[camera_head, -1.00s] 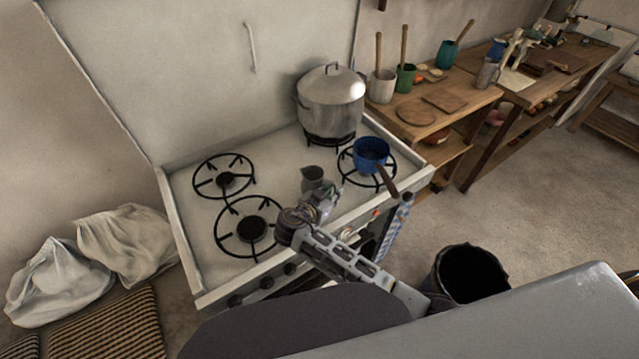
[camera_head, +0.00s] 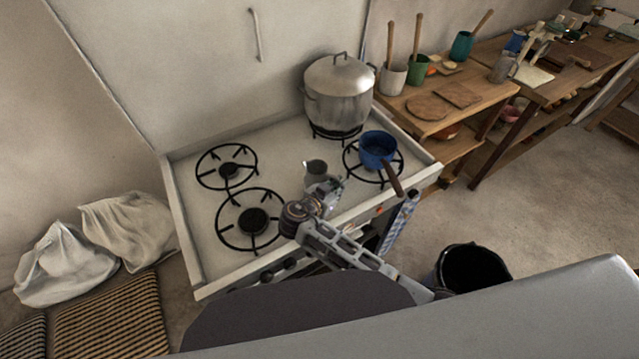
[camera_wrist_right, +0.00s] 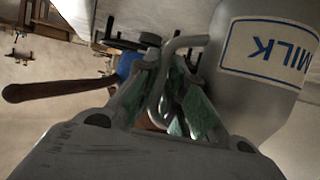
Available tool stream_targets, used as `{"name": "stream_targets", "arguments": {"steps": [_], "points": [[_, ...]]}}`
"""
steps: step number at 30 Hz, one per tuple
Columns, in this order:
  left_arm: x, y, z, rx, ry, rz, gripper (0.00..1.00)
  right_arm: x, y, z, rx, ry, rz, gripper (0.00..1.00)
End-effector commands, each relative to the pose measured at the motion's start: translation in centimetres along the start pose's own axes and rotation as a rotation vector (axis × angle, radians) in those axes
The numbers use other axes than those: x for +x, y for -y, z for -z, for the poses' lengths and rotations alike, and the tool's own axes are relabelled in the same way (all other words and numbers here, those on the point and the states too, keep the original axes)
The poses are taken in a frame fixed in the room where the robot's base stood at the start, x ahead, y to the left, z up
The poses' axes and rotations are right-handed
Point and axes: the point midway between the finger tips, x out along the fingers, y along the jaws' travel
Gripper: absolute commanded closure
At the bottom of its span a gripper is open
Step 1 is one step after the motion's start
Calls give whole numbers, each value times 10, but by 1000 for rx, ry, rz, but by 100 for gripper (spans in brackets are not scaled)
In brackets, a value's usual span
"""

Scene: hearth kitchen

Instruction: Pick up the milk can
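The milk can (camera_head: 316,169) is small and grey, at the middle of the stove top in the head view, partly hidden by my right gripper. In the right wrist view the can (camera_wrist_right: 262,100) fills the right side, its MILK label upside down. Its bent handle (camera_wrist_right: 185,43) runs down between the fingers of my right gripper (camera_wrist_right: 172,65). The fingers are drawn close together around the handle and look shut on it. In the head view my right gripper (camera_head: 326,190) is just in front of the can. I cannot tell whether the can touches the stove. My left gripper is not in view.
The stove (camera_head: 205,245) has several burners. A large lidded pot (camera_head: 338,95) stands at the back. A blue saucepan (camera_head: 377,148) sits on the right burner, its handle close to my right gripper. A black bin (camera_head: 470,268) is on the floor. The left burners are empty.

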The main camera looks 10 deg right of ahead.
Motion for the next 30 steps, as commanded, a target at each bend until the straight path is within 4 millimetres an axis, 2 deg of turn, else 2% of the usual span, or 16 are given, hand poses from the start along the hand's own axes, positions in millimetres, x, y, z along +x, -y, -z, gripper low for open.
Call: {"name": "stream_targets", "arguments": {"steps": [30], "points": [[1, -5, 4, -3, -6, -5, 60, -3, 1, 7, 3, -1, 1, 100]]}}
